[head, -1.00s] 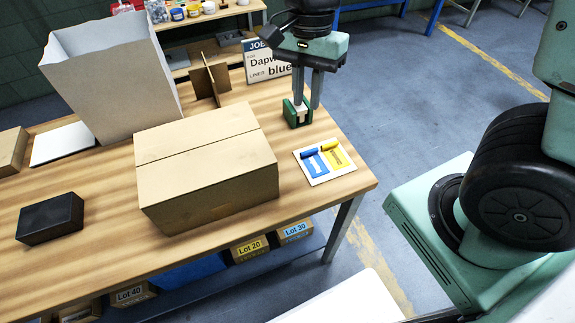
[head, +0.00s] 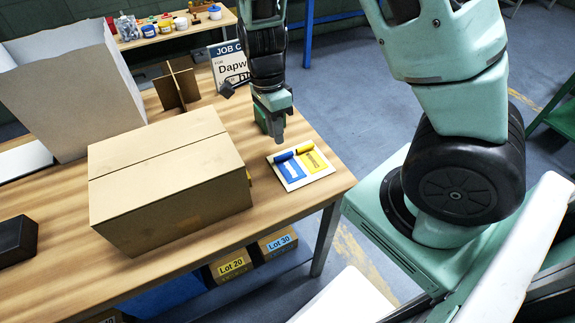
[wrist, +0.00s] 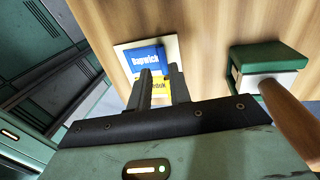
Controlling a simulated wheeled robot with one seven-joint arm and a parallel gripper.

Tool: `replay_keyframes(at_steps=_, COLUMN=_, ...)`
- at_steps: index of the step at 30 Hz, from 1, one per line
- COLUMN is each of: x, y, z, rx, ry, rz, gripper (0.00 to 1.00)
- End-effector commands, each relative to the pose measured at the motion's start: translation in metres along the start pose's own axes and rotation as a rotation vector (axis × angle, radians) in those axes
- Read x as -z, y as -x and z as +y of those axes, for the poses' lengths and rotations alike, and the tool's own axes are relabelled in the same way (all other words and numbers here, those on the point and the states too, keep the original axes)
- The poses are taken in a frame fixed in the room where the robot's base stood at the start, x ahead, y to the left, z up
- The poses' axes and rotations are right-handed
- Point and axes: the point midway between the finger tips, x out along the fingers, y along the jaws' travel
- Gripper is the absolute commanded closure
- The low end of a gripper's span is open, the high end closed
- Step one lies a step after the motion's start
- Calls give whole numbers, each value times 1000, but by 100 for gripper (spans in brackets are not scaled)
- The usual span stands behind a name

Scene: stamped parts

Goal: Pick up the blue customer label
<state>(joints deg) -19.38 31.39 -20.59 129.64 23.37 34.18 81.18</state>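The blue customer label (head: 290,170) lies on a white card on the table, beside a yellow label (head: 314,162). Each label has a raised, rounded end on its far side. In the wrist view the blue label (wrist: 146,57) reads "Dapwich", and the yellow label (wrist: 158,82) is partly hidden by my fingers. My gripper (head: 278,138) points down just beyond the card, apart from the labels. In the wrist view my gripper's two fingers (wrist: 160,72) are spread with a gap between them and nothing held.
A green-topped block (wrist: 268,58) stands near the card, with a brown handle-like shape (wrist: 290,115) beside it. A closed cardboard box (head: 170,180) stands left of the card. A job card (head: 229,66) and brown divider (head: 178,88) stand behind. The table's right edge is close.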

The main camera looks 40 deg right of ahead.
Motion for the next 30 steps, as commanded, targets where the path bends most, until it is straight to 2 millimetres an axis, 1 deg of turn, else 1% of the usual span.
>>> replay_keyframes(at_steps=1, x=0, y=-7, z=0, rx=-1, ry=0, rz=0, gripper=80)
replay_keyframes(at_steps=5, x=0, y=-13, z=0, rx=0, ry=1, rz=0, gripper=80)
replay_keyframes(at_steps=8, x=0, y=-23, z=0, rx=-2, ry=0, rz=0, gripper=80)
replay_keyframes(at_steps=12, x=1, y=-45, z=-1, rx=-4, ry=0, rz=0, gripper=80)
replay_keyframes(at_steps=16, x=0, y=-60, z=-1, rx=-2, ry=0, rz=1, gripper=80)
replay_keyframes(at_steps=19, x=0, y=-64, z=-1, rx=0, ry=0, rz=0, gripper=80)
replay_keyframes(at_steps=25, x=0, y=-64, z=-1, rx=1, ry=1, rz=0, gripper=80)
replay_keyframes(at_steps=26, x=0, y=-64, z=-1, rx=1, ry=1, rz=0, gripper=86)
replay_keyframes(at_steps=27, x=0, y=-64, z=-1, rx=1, ry=1, rz=0, gripper=97)
replay_keyframes(at_steps=28, x=0, y=-64, z=-1, rx=1, ry=1, rz=0, gripper=100)
replay_keyframes(at_steps=30, x=0, y=-64, z=-1, rx=1, ry=1, rz=0, gripper=100)
